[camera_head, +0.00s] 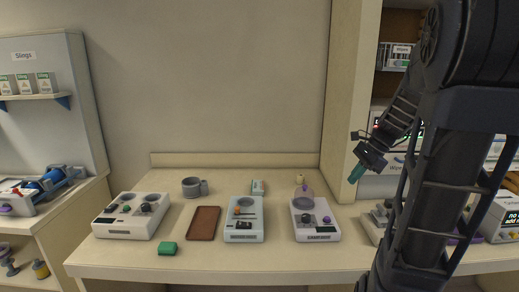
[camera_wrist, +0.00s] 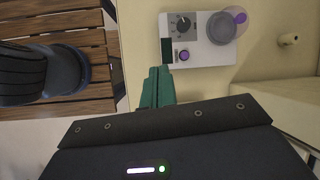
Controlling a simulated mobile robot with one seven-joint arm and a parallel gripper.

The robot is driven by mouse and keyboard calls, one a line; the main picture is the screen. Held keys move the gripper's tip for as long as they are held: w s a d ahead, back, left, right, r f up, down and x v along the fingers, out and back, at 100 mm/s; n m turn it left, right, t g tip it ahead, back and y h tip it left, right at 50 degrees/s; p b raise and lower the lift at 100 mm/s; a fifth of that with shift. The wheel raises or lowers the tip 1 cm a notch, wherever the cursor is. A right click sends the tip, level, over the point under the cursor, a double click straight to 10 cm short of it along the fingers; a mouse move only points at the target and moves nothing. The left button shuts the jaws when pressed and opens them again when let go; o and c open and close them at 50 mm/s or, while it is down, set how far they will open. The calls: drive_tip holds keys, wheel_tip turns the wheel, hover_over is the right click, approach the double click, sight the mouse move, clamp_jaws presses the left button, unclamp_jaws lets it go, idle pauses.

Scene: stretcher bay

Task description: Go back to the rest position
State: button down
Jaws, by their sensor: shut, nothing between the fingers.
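My gripper (camera_head: 357,173) is raised above the right part of the table in the head view, in front of the upright panel. Its green fingers are together and hold nothing. In the wrist view the green fingers (camera_wrist: 157,88) also show closed, with the table below them. A light device with a dial and purple knobs (camera_head: 315,219) stands on the table to the left of and below my gripper. It shows at the top of the wrist view (camera_wrist: 200,40).
The table (camera_head: 281,259) also holds a white control box (camera_head: 131,216), a brown tray (camera_head: 203,223), a green block (camera_head: 167,248), a grey cup (camera_head: 191,187) and a pale device (camera_head: 243,232). Shelves (camera_head: 392,85) stand at right behind my arm. A side shelf unit (camera_head: 45,95) stands at left.

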drive_tip(key=s+a+r+n+t+h, duration=0.1)
drive_tip(key=s+n+h, duration=0.1)
drive_tip(key=s+n, duration=0.3)
drive_tip(key=s+a+r+n+t+h, duration=0.1)
drive_tip(key=s+a+n+t+h, duration=0.1)
drive_tip(key=s+n, duration=0.4)
drive_tip(key=n+h, duration=0.1)
drive_tip(key=n, duration=0.4)
drive_tip(key=shift+s+a+r+t, duration=0.15)
drive_tip(key=shift+s+r+t, duration=0.15)
